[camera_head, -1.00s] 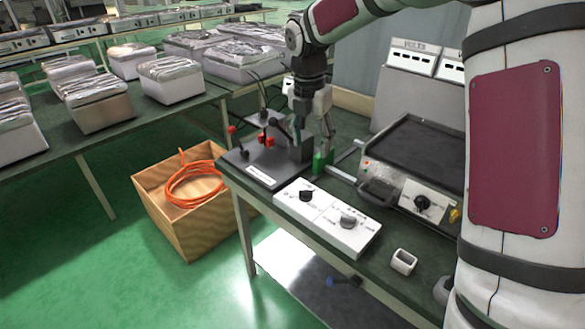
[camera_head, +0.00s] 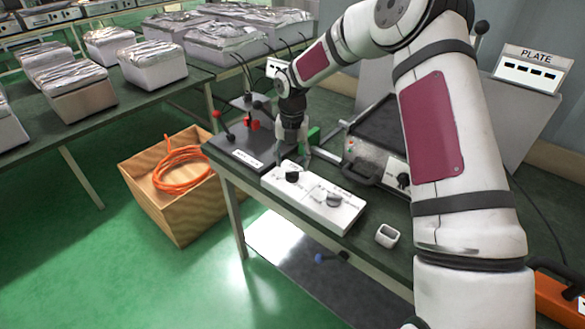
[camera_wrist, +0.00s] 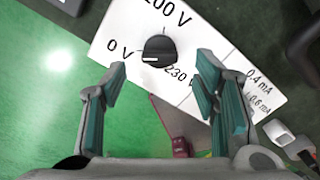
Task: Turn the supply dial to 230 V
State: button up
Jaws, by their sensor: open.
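The supply dial (camera_wrist: 158,47) is a black round knob on a white control box (camera_head: 312,208). In the wrist view its white mark is on the lower-left part of the knob; exactly where it points is unclear. The labels 0 V (camera_wrist: 120,48), 200 V and 230 V (camera_wrist: 179,74) are printed around it. In the head view the dial (camera_head: 292,176) is at the box's left end. My gripper (camera_wrist: 162,64) is open, with its teal-padded fingers apart and the dial showing in the gap. In the head view my gripper (camera_head: 292,150) is just behind and above the dial; contact cannot be told.
A second dial (camera_head: 333,199) with mA labels is on the box's right part. A dark board (camera_head: 228,150) with red-tipped levers stands to the left, a handled appliance (camera_head: 372,160) behind right. A small white square ring (camera_head: 387,235) lies right. A wooden crate (camera_head: 160,205) stands on the floor.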

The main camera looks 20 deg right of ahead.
aim_at(292, 172)
jog(key=shift+f, duration=1.85)
jog(key=c, duration=1.2)
